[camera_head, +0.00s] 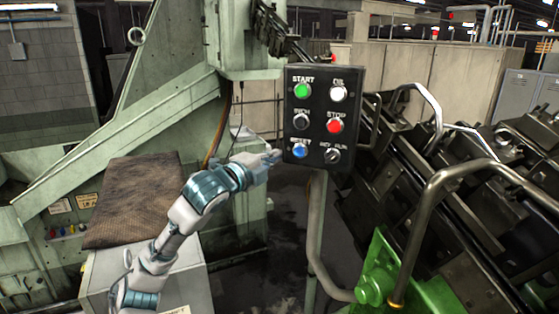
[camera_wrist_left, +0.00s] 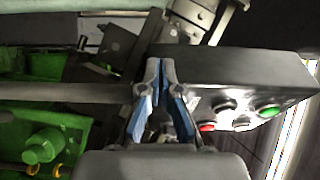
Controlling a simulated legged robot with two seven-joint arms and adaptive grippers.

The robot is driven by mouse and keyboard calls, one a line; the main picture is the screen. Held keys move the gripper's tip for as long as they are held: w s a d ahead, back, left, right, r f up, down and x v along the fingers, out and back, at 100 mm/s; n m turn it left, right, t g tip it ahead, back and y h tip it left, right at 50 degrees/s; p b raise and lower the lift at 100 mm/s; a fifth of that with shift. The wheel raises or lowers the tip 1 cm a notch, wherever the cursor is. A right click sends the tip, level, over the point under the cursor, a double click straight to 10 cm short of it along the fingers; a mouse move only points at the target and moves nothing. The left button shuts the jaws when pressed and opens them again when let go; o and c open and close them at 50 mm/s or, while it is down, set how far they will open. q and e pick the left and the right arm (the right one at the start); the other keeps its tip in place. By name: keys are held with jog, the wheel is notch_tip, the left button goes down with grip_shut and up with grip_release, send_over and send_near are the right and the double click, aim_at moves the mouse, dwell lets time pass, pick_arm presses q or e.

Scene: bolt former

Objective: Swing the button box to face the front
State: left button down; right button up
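The button box (camera_head: 315,135) is a dark upright box on a pole in the middle of the head view. Its button face is turned toward the head camera, with green, white, black, red and blue buttons and a key switch. My left gripper (camera_head: 276,155) is at the box's lower left edge. In the left wrist view the box (camera_wrist_left: 245,68) lies to the right, its buttons seen at a slant. There my left gripper (camera_wrist_left: 160,66) has its blue-padded fingertips together, with nothing visible between them. I cannot tell whether they touch the box. My right gripper is not in view.
The box's pole (camera_head: 315,215) and a curved pipe (camera_head: 318,245) stand below it. Metal handrails (camera_head: 425,205) and dark machinery crowd the right, with a green fitting (camera_head: 375,285) below. A brown mat (camera_head: 135,200) lies on the machine at left.

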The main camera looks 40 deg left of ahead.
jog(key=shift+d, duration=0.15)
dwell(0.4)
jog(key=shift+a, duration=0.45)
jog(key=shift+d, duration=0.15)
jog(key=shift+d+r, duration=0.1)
